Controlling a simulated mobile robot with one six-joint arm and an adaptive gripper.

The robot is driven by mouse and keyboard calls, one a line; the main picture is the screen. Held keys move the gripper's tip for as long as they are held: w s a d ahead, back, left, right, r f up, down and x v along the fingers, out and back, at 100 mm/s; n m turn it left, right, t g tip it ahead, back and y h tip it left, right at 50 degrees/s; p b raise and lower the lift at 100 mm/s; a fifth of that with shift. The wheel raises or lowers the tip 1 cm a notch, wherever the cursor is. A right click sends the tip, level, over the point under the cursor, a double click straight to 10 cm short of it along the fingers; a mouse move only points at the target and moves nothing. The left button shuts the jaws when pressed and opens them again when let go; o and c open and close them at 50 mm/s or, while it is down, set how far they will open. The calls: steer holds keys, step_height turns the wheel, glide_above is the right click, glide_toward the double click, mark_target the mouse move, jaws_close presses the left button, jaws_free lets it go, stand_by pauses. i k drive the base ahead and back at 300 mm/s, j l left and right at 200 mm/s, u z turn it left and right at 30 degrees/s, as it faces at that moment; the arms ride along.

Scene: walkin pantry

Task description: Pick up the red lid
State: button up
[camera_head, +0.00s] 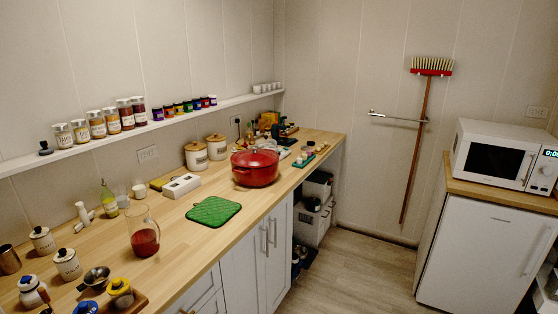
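The red lid (255,157) sits on top of a red pot (256,175), towards the far part of the wooden counter (265,209). The lid is domed with a small knob on top, and lid and pot look the same red. My gripper is not in view, so I cannot tell its state from this frame.
A green quilted mat (213,211) lies in front of the pot, with a glass pitcher (144,238) of red liquid nearer. White canisters (196,155) stand behind the pot, and a green tray (303,160) lies to its right. A microwave (495,157) stands far right; the floor (365,270) between is clear.

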mark_target(255, 157)
steer(key=i+z, duration=0.3)
steer(key=i, duration=0.75)
steer(key=i+j+z, duration=0.25)
steer(key=i, duration=0.75)
steer(key=i+u, duration=0.3)
steer(key=u, duration=0.15)
steer(key=i+l+u, duration=0.1)
steer(key=i+u, duration=0.15)
steer(key=u, duration=0.2)
steer(key=i+l+u, duration=0.2)
steer(key=u, duration=0.25)
steer(key=i+l+u, duration=0.5)
steer(key=i+u, duration=0.15)
steer(key=u, duration=0.15)
steer(key=i+l+u, duration=0.15)
steer(key=u, duration=0.25)
steer(key=i, duration=0.1)
